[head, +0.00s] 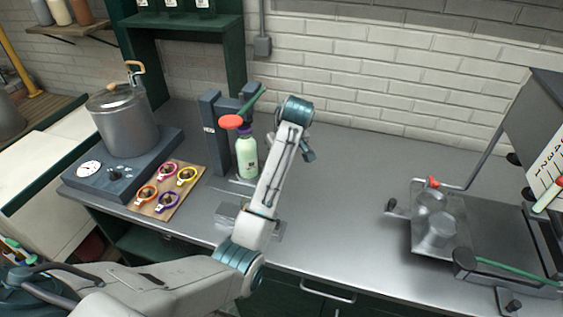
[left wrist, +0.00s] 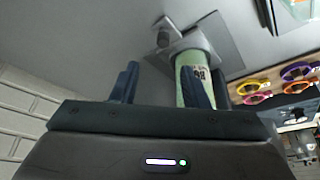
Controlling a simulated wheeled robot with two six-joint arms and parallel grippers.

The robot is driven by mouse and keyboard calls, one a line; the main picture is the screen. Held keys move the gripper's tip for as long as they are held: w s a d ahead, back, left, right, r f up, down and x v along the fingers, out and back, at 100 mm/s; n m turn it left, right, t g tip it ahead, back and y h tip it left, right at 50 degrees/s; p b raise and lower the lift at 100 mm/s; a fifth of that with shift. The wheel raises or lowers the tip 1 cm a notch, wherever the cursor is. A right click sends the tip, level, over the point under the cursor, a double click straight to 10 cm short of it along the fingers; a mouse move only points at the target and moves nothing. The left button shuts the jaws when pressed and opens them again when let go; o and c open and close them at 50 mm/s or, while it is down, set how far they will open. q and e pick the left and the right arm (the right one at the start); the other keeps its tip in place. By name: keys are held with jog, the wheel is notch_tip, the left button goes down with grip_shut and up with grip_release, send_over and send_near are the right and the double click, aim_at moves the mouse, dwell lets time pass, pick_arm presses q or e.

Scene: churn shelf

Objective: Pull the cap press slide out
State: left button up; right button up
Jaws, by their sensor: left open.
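The cap press (head: 212,135) is a dark blue-grey column on the counter, with a red knob (head: 232,122) on a green lever. A pale green bottle (head: 246,158) with a purple top stands upright at it. A flat metal plate (head: 232,216) lies in front, partly covered by my left arm. In the left wrist view a metal plate (left wrist: 224,48) and a dark knob (left wrist: 163,36) show by the bottle (left wrist: 193,80). My left gripper (left wrist: 172,72) is open, with the bottle beyond its fingers; contact cannot be told. In the head view the forearm largely hides it. My right gripper is not in view.
A wooden board (head: 168,195) with several coloured rings and a blue-grey hotplate (head: 125,170) bearing a metal pot (head: 124,120) stand left of the press. A metal machine (head: 490,235) stands at right. The counter between press and machine (head: 345,210) is clear. A brick wall is behind.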

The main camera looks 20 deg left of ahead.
pick_arm(q)
jog(key=p+x, duration=0.1)
jog(key=x, duration=0.3)
jog(key=p+x, duration=0.2)
jog(key=x, duration=0.3)
jog(key=shift+s+a+f, duration=0.1)
jog(key=shift+a+f, duration=0.3)
jog(key=shift+f, duration=0.15)
jog(key=shift+c, duration=0.7)
grip_shut()
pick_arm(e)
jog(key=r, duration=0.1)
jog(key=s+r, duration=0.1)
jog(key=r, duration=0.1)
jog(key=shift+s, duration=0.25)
